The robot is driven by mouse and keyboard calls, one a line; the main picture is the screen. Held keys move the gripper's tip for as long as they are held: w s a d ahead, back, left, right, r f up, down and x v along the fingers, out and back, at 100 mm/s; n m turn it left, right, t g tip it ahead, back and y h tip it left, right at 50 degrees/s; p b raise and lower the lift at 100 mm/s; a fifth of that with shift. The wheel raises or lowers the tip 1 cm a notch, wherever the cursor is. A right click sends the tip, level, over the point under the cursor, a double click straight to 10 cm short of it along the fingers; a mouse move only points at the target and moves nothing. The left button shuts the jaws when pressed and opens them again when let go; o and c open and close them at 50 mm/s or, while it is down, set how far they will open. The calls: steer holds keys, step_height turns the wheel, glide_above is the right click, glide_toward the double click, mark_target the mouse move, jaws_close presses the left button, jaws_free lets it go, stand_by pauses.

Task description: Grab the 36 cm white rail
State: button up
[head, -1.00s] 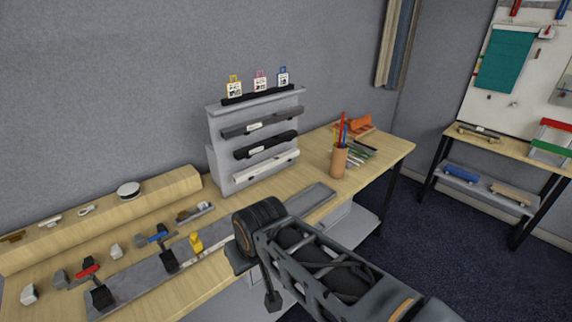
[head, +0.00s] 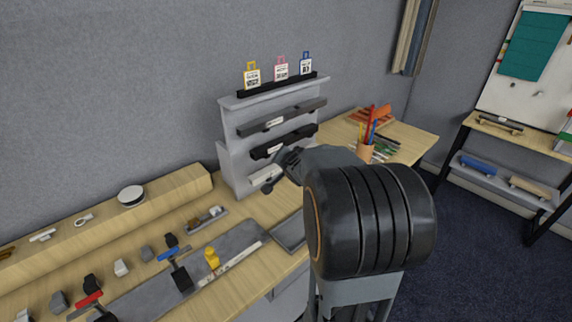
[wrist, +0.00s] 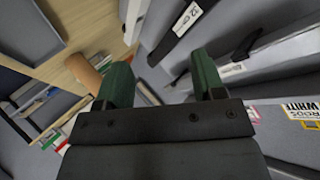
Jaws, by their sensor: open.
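The white rail (head: 262,178) is the lowest of the rails on the grey rack. Its left part shows in the head view, and my gripper and wrist hide its right part. In the wrist view a pale strip that looks like this rail (wrist: 137,18) runs near the left finger. My gripper (head: 280,172) is in front of the rack, close to the white rail. In the wrist view its green fingers (wrist: 162,75) stand wide apart, with no rail clearly held. I cannot tell whether they touch the rail.
Above it on the rack hang a black rail (head: 285,141) and a dark grey rail (head: 285,118). Three tags top the rack (head: 232,150). A pencil cup (head: 366,152) stands to the right. Tools and a grey tray (head: 140,290) lie on the table to the left.

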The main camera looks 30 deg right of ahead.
steer(key=w+d+f+m+t+y, duration=0.35)
steer(key=d+f+m, duration=0.25)
steer(key=d+f, duration=0.3)
steer(key=shift+f+p+x, duration=0.15)
steer(key=shift+p+x, duration=0.05)
steer(key=shift+x, duration=3)
steer(key=shift+f+p+x, duration=0.15)
steer(key=shift+x, duration=3)
steer(key=shift+s+d, duration=0.1)
steer(key=shift+d, duration=0.05)
steer(key=c, duration=1.1)
steer(key=shift+r, duration=0.1)
